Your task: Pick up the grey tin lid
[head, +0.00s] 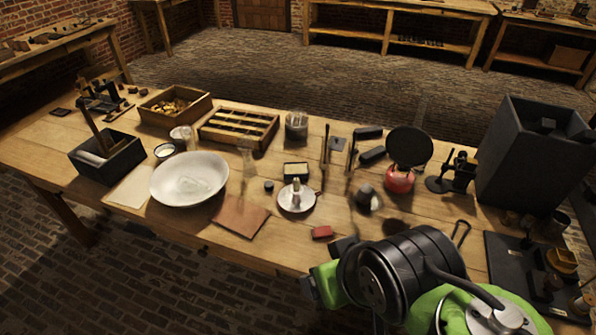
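A small flat grey piece (337,144), which looks like the grey tin lid, lies on the wooden table behind the middle. It lies between dark upright-looking tools and black blocks. A small dark open tin (295,170) with pale contents stands in front of it to the left. My arm comes in from the lower right. The end with my gripper (328,276) is at the table's front edge, well in front of the grey piece and apart from it. The fingers are not clearly shown, so I cannot tell whether they are open or shut, or whether they hold anything.
A white saucer (309,204) with a small upright object, a red block (322,232) and a red round-bodied object (400,184) with a black disc lie between. A glass jar (296,126) stands left of the grey piece. A tall dark box (517,165) stands at right.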

